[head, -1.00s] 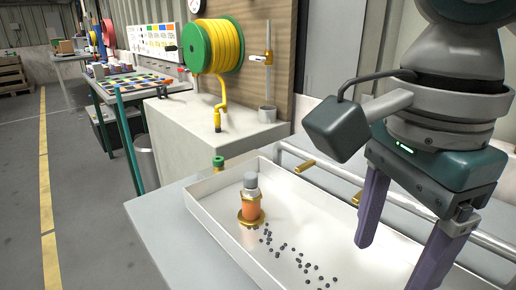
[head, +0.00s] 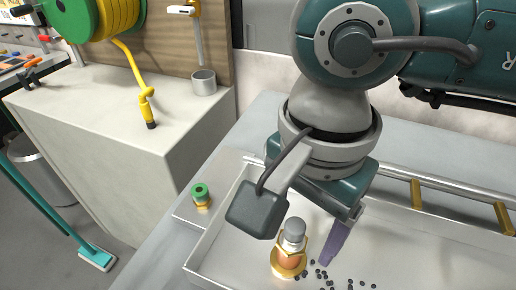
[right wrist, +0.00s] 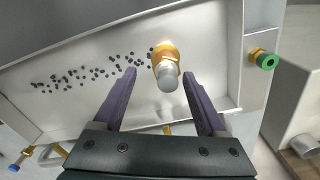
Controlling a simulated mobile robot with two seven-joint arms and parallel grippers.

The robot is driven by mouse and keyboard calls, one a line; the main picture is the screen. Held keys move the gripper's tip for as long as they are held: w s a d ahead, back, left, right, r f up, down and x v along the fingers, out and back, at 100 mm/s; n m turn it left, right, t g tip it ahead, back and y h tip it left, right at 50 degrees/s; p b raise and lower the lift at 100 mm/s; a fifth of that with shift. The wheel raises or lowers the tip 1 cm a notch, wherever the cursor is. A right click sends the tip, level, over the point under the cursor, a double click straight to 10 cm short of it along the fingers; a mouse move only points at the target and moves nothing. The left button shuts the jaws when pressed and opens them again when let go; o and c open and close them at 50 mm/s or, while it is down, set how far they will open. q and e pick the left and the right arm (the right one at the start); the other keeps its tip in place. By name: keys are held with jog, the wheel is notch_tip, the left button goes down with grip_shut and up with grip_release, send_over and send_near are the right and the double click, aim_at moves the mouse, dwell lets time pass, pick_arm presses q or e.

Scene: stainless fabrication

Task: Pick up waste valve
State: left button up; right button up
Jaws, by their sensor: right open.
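A brass and copper-coloured valve with a grey rounded cap (head: 291,247), which I take for the waste valve, stands upright in the white tray (head: 222,228). In the right wrist view the valve (right wrist: 166,68) shows between and just beyond the fingertips of my right gripper (right wrist: 158,76). The gripper is open, with nothing held. In the head view only one purple finger shows, behind the valve on its right; my wrist camera block hides the other. My left gripper is not in view.
Small dark pellets (head: 322,275) lie scattered in the tray beside the valve. A green-topped brass fitting (head: 201,195) stands outside the tray. A rail with brass fittings (head: 416,194) runs along the tray's back. A counter with a metal cup (head: 204,82) and a yellow hose stands to the left.

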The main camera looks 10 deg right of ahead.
aim_at(291, 246)
jog(key=f, duration=0.5)
jog(key=shift+w+a+f, duration=0.25)
jog(key=shift+w+f, duration=0.1)
jog(key=shift+f, duration=0.05)
jog(key=shift+c, duration=0.2)
grip_shut()
jog(key=shift+r, duration=0.1)
